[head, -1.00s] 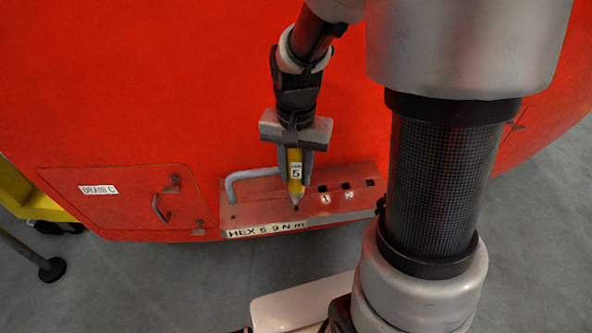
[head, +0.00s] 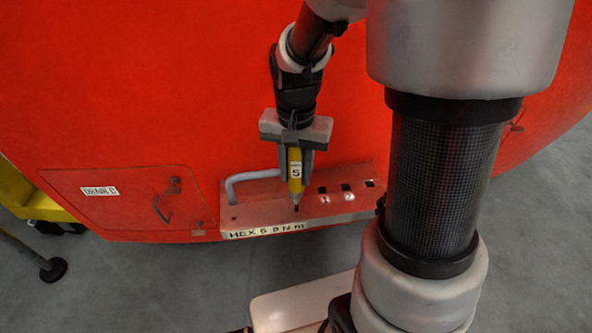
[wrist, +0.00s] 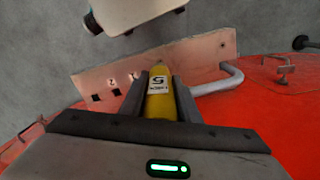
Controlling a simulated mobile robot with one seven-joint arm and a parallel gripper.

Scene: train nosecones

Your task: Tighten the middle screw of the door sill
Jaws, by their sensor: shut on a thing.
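My gripper (head: 296,160) is shut on a yellow driver (head: 295,182) with a white label reading 5. The driver points down, and its dark tip is at the middle of the red door sill (head: 262,211). Whether the tip sits in the screw cannot be told, as the driver hides that spot. In the wrist view the driver (wrist: 159,100) stands between my two grey fingers and covers the middle of the sill (wrist: 205,64). The sill carries a label (head: 266,230) starting with HEX. A small dark hole (head: 233,217) shows near its left end.
A grey handle (head: 250,178) rises from the sill left of the driver. Several dark square sockets with number tags (head: 346,187) lie to the right. A panel with a drain label (head: 99,191) is at the left.

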